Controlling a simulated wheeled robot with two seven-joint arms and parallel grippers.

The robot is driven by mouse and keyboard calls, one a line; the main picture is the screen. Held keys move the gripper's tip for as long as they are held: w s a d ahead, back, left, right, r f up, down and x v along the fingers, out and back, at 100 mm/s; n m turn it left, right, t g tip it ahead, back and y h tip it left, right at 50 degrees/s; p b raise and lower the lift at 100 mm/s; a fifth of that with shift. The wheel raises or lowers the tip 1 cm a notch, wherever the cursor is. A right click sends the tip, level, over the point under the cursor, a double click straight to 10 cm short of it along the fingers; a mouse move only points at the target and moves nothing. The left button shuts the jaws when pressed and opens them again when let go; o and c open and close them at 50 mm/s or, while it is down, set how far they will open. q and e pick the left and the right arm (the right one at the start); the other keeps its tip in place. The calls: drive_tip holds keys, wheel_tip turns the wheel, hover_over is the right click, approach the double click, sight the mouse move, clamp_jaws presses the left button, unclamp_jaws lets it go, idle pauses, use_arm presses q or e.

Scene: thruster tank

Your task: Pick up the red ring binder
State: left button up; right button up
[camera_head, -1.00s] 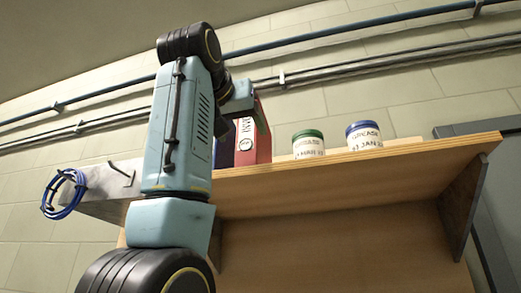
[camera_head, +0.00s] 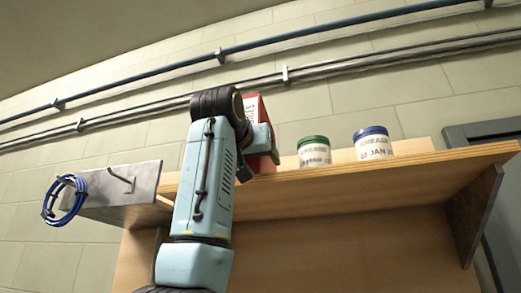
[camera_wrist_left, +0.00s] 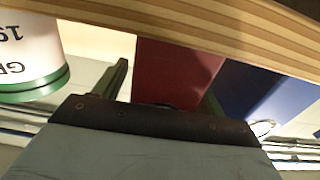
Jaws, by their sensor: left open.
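The red ring binder (camera_head: 254,104) stands upright on the wooden shelf, partly hidden behind my left arm in the head view. In the left wrist view the red binder (camera_wrist_left: 172,66) is straight ahead, in the middle. My left gripper (camera_wrist_left: 168,90) is open, with one finger on the left of the binder and a dark finger edge near its right side. I cannot tell whether either finger touches it. In the head view the left gripper (camera_head: 258,150) is close against the binder. My right gripper is in neither view.
A blue binder (camera_wrist_left: 268,92) stands close to the right of the red one in the wrist view. On the shelf (camera_head: 350,177) stand a green-lidded pot (camera_head: 314,152) and a blue-lidded pot (camera_head: 374,144). A blue cable coil (camera_head: 64,200) hangs at the left.

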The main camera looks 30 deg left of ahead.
use_arm(q)
drive_tip(key=c, duration=1.4)
drive_tip(key=shift+r, duration=0.25)
